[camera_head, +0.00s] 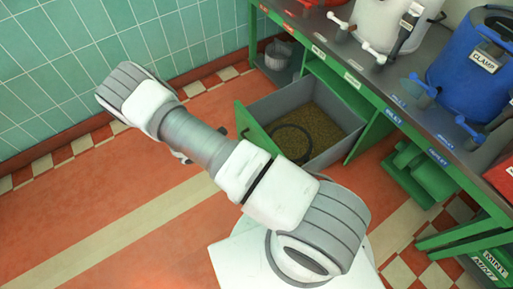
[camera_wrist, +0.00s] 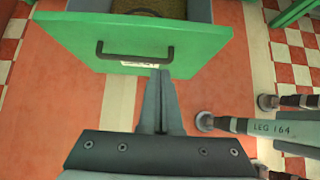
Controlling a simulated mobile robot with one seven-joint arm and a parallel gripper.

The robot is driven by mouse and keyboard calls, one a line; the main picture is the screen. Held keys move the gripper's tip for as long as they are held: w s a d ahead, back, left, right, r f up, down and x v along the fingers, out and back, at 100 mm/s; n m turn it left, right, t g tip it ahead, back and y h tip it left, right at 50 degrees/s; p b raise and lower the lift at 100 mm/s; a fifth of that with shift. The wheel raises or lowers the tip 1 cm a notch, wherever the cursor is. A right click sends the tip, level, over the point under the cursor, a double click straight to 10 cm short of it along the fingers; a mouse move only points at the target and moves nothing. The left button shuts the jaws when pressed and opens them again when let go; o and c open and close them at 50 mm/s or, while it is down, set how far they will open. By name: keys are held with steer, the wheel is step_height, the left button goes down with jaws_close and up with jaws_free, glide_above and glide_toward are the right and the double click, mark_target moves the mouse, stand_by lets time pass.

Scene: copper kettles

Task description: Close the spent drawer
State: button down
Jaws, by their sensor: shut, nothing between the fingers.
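The drawer (camera_head: 292,101) stands pulled out from under the green bench in the head view. It has grey walls and a green front, and holds a brownish grainy material (camera_head: 325,122) with a dark ring lying on it. In the wrist view the green drawer front (camera_wrist: 205,48) lies ahead, with a black bow handle (camera_wrist: 135,55) and a small white label whose text I cannot read. My gripper (camera_wrist: 160,76) is shut and empty, its tips at the lower right of the handle. I cannot tell whether they touch the front. In the head view my arm mostly hides the gripper.
Grey metal legs with round feet, one marked "LEG 164" (camera_wrist: 265,127), stand close right of my gripper. A grey bucket (camera_head: 278,55) sits under the bench beyond the drawer. A blue kettle (camera_head: 470,75) stands on the bench top (camera_head: 335,45). Floor left of the drawer is clear.

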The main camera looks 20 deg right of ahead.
steer(key=b, duration=0.3)
glide_toward(268, 147)
step_height(268, 147, down, 3)
steer(key=d, duration=0.1)
steer(key=d+b, duration=0.1)
steer(key=d, duration=0.1)
steer(key=shift+w+f, duration=0.2)
steer(key=shift+f, duration=0.2)
steer(key=shift+w+d+r, duration=0.1)
steer(key=shift+w+d, duration=0.05)
steer(key=shift+d, duration=0.35)
